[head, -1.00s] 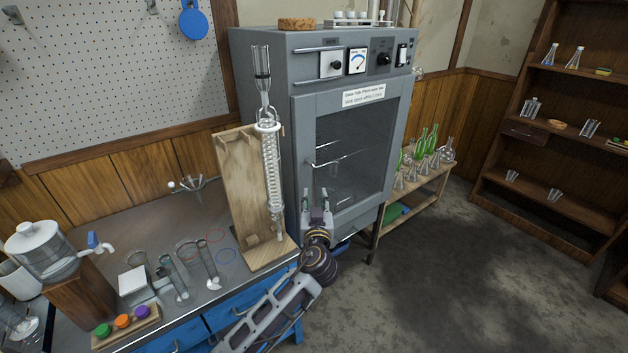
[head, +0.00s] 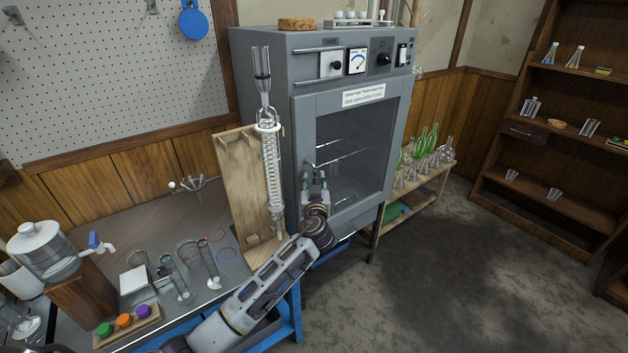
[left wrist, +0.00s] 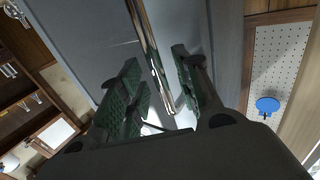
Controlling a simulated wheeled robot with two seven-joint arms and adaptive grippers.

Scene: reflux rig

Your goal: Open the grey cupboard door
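The grey cupboard (head: 262,110) stands behind the bench. Its grey-framed door (head: 352,108) with a dark window looks shut. The door's chrome bar handle (left wrist: 153,55) runs between the two green-padded fingers of my left gripper (left wrist: 156,80) in the left wrist view. The fingers are open, one on each side of the bar, with a gap visible at the right-hand finger. In the head view my left gripper (head: 315,180) is at the lower left part of the door and hides part of the handle. My right gripper is not in view.
A wooden stand (head: 240,185) with a glass condenser (head: 271,165) is close to the left of my left arm. Glassware stands on the bench. A low table (head: 425,190) with flasks and green bottles is right of the cupboard. Open floor (head: 450,270) lies in front.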

